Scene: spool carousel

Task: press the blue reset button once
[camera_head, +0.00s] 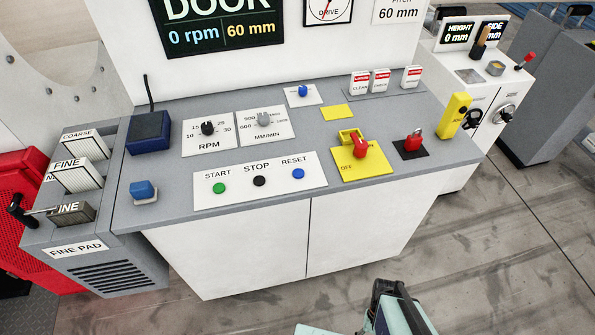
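The blue reset button (298,174) is a small round blue button under the word RESET. It sits at the right end of a white label plate (245,197) on the sloped grey console top. To its left on the same plate are a black STOP button (259,181) and a green START button (219,188). Nothing covers the reset button. A black and teal part of my arm (392,308) shows at the bottom edge, in front of the console and well apart from the button. My gripper's fingers cannot be made out there.
Other blue controls stand on the console: a small knob (303,90) behind and a blue block (143,190) at the left. A yellow OFF plate with a red switch (360,147) is right of the reset button. The floor (480,260) in front is clear.

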